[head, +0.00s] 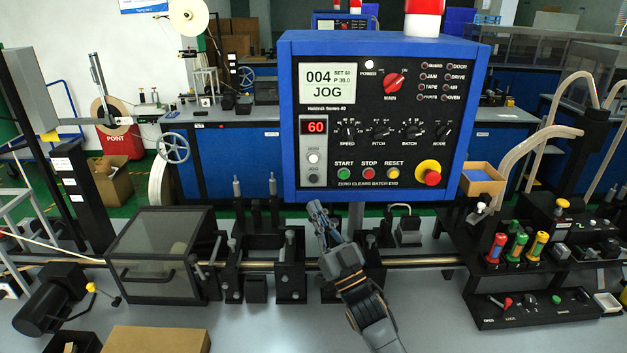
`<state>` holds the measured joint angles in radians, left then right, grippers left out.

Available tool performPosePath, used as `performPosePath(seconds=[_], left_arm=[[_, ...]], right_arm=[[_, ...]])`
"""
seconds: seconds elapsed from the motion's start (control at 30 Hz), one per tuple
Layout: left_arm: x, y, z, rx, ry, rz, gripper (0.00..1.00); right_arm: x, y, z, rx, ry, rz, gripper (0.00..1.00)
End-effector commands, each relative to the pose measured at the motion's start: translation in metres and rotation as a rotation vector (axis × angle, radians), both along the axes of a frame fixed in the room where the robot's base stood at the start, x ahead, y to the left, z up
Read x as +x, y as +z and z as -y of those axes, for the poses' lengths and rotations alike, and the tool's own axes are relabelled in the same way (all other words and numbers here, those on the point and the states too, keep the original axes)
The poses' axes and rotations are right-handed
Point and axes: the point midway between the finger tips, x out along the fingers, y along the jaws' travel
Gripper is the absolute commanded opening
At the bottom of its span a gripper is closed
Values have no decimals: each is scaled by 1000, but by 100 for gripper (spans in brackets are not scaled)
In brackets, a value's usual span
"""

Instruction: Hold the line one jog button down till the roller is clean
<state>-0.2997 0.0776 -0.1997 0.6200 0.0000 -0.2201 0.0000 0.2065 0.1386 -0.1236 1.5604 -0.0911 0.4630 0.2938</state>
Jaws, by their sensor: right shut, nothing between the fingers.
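A blue-framed control panel (380,115) stands upright in the middle of the head view. Its screen (325,84) reads 004, SET 60, P 30.0 and JOG. Under the red 60 display, a white button (313,157) sits above a dark jog button (313,178). My right gripper (317,208) is shut and empty, its tips up, just below the panel's lower edge in the picture. I cannot tell whether it touches anything. The jog button is uncovered. I cannot pick out the roller for certain among the dark line parts. My left gripper is out of view.
A dark guard box (155,250) stands left on the line, with roller stands (290,265) beside it. A red-topped stop button (432,178) is on the panel's right. Coloured handles (516,247) stand at right. A cardboard box (155,339) lies at the front left.

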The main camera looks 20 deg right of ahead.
Motion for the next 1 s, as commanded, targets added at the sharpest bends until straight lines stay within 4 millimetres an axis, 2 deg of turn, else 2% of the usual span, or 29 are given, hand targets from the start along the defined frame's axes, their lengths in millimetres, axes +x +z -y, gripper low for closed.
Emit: performPosePath(seconds=[0.17,0.7,1.0], left_arm=[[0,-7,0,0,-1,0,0],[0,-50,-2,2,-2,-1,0],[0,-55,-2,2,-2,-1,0]], right_arm=[[9,-2,3,-1,-1,1,0],[75,-4,21,-2,0,1,0],[85,-1,24,0,0,-1,0]])
